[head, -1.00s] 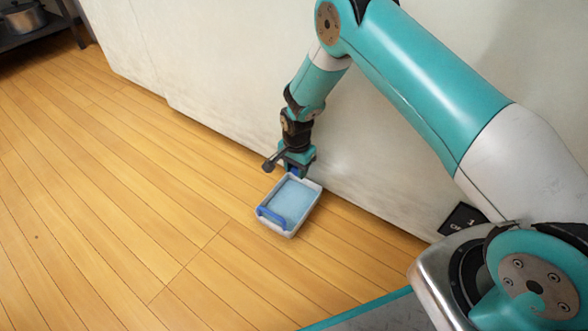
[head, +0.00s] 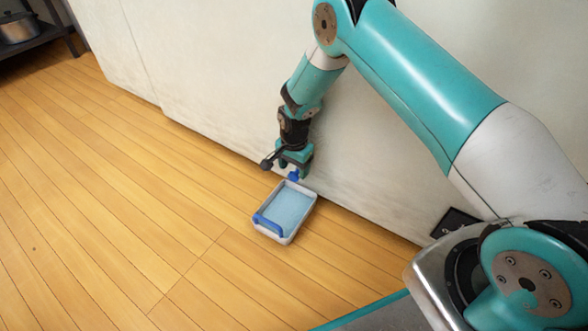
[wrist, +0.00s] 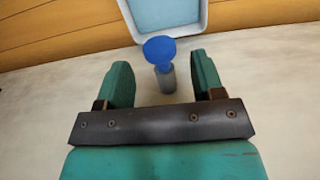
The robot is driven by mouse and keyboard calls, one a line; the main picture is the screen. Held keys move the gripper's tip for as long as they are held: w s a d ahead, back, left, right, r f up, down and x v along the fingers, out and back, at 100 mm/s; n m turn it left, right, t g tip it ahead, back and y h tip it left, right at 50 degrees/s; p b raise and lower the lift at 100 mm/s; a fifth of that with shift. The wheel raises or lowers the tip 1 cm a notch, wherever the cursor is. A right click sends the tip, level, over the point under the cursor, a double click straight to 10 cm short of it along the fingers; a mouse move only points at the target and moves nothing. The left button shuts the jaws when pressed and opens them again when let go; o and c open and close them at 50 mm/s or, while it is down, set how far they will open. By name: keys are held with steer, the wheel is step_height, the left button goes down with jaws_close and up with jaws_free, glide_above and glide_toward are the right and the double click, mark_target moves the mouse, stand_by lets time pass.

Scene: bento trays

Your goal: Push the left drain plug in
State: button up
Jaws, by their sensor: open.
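A white tray (head: 281,240) with a light blue inside and a blue handle at its near end lies on the wooden floor beside the pale wall. A blue plug (head: 293,175) with a round head shows at its far end, just under my gripper (head: 297,174). In the wrist view the blue plug head (wrist: 159,50) sits by the tray's rim (wrist: 203,20), with a grey stem (wrist: 167,80) toward my gripper (wrist: 159,75). My fingers are open on either side of the stem, with gaps on both sides. I see only one plug.
The pale wall (head: 210,80) rises close behind my gripper and the tray. A dark shelf with a metal pot (head: 20,27) stands at the far upper left. The wooden floor (head: 110,200) left of the tray is clear.

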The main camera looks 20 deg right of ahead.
step_height(320, 180, up, 14)
steer(key=p, duration=0.6)
steer(key=shift+r, duration=0.25)
steer(key=s+a+r+n+y+p, duration=0.1)
steer(key=s+a+r+n+p, duration=0.2)
steer(key=r, duration=0.5)
steer(key=s+r+n+y, duration=0.1)
steer(key=s+r+n, duration=0.3)
steer(key=r, duration=0.5)
steer(key=s+a+r+n+p, duration=0.2)
steer(key=s+r, duration=0.3)
steer(key=r, duration=0.3)
steer(key=s+a+r+n+y+p, duration=0.1)
steer(key=s+r+n+p, duration=0.1)
steer(key=s+r+n, duration=0.6)
steer(key=s+r+n+y+p, duration=0.15)
steer(key=s+r, duration=0.35)
steer(key=s, duration=0.7)
step_height(320, 180, up, 37)
steer(key=p, duration=3.7)
steer(key=shift+a+f+m, duration=0.2)
steer(key=shift+m, duration=0.15)
